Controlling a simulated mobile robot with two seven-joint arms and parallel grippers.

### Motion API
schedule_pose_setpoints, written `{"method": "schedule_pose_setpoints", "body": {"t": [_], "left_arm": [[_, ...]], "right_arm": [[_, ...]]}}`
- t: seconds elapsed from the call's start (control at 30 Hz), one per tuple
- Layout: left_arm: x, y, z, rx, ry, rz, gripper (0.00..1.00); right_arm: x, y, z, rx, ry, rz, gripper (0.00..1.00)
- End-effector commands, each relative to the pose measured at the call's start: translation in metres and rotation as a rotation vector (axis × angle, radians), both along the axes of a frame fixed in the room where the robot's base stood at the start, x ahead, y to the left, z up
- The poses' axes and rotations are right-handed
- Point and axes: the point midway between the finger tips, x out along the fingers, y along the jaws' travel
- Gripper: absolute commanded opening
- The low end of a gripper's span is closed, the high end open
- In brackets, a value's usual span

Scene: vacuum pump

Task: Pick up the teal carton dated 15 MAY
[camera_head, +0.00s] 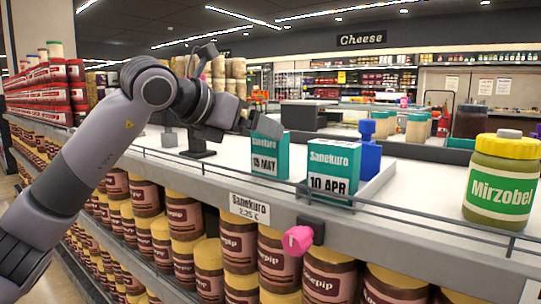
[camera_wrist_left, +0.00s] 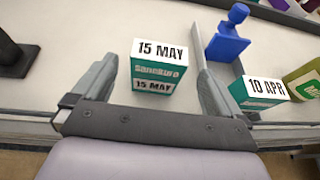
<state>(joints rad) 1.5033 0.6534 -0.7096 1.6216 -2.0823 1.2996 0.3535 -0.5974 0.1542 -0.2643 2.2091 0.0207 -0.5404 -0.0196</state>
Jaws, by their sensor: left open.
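The teal carton dated 15 MAY (camera_head: 270,155) stands upright on the shelf. In the left wrist view the same carton (camera_wrist_left: 158,70) sits between the spread fingers of my left gripper (camera_wrist_left: 155,85), which is open and not closed on it. In the head view my left gripper (camera_head: 238,122) is above and beside the carton's upper left; its fingers are partly hidden. A second teal carton dated 10 APR (camera_head: 332,172) stands to the right, also in the left wrist view (camera_wrist_left: 260,91), outside the right finger. My right gripper is not in view.
A blue object (camera_head: 368,152) stands behind the 10 APR carton, near the right finger. A Mirzobel jar (camera_head: 501,180) is farther right. A thin rail (camera_head: 420,210) runs along the shelf's front edge. A dark stand (camera_head: 198,147) is on the left.

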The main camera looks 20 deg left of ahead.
Motion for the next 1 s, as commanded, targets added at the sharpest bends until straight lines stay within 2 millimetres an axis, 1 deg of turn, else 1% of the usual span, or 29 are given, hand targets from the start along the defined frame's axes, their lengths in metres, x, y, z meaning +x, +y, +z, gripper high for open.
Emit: {"method": "schedule_pose_setpoints", "body": {"t": [0.1, 0.2, 0.47, 0.5, 0.57, 0.6, 0.7, 1.0], "left_arm": [[0.015, -0.007, -0.005, 0.000, 0.001, -0.002, 1.00], [0.023, -0.010, -0.009, -0.001, 0.000, -0.002, 1.00], [0.026, -0.012, -0.010, 0.001, -0.001, -0.003, 1.00], [0.026, -0.012, -0.010, 0.001, -0.001, -0.003, 0.97], [0.026, -0.011, -0.010, 0.000, -0.001, -0.002, 0.77], [0.026, -0.011, -0.010, 0.000, -0.001, -0.002, 0.64], [0.025, -0.011, -0.010, 0.000, -0.001, -0.002, 0.34], [0.025, -0.011, -0.007, -0.001, -0.002, -0.002, 0.34]], "right_arm": [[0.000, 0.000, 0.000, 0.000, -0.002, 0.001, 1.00], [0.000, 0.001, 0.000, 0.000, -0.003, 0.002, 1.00], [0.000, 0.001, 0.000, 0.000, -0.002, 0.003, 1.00], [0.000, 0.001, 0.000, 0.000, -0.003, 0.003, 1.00], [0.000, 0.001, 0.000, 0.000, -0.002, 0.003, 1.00], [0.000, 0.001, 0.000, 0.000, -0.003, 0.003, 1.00], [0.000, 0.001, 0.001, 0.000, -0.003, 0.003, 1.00], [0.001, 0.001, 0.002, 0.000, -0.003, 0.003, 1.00]]}}
